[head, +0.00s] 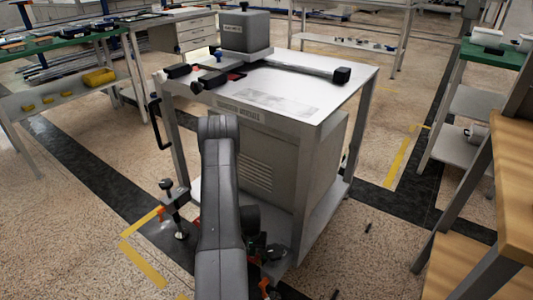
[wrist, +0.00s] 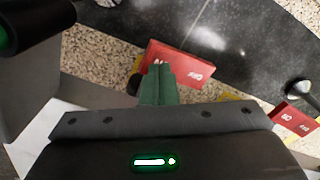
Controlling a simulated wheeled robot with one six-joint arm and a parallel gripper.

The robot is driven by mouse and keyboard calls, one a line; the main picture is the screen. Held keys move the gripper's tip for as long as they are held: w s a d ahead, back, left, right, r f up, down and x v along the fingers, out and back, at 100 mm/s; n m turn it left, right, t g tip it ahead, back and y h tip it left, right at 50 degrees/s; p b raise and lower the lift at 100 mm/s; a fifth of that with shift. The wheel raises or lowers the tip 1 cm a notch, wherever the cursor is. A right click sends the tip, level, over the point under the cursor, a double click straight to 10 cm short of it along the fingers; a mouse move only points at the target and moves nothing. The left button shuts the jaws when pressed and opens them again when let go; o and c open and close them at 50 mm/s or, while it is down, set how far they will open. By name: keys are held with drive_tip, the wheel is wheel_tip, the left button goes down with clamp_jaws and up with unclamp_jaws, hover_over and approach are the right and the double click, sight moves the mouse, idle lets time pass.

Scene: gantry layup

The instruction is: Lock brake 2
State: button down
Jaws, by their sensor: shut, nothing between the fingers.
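A red brake pedal (wrist: 182,66) with white lettering lies just beyond my gripper in the wrist view. A second red lettered pedal (wrist: 295,117) shows at the right edge. I cannot tell which is brake 2. My gripper (wrist: 158,72) has green fingertips pressed together, with nothing between them. The tips overlap the near left part of the first pedal in the picture; I cannot tell whether they touch it. In the head view, my arm hides the gripper and most of the low fittings in front of the white cart (head: 300,98).
A levelling foot (head: 180,235) stands at the cart's front left corner. A black handle (head: 155,123) juts from its left side. A wooden-topped bench (head: 515,190) is close on the right, and a green-topped bench (head: 60,42) stands back left. Open floor lies at the front left.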

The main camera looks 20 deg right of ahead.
drive_tip(key=shift+f+b, duration=0.7)
drive_tip(key=shift+f, duration=0.2)
idle(0.4)
drive_tip(key=shift+r+p, duration=1.8)
drive_tip(key=shift+r, duration=1.8)
drive_tip(key=shift+f, duration=0.15)
drive_tip(key=shift+f+b, duration=1.7)
drive_tip(key=shift+f, duration=1.65)
drive_tip(key=shift+r, duration=0.1)
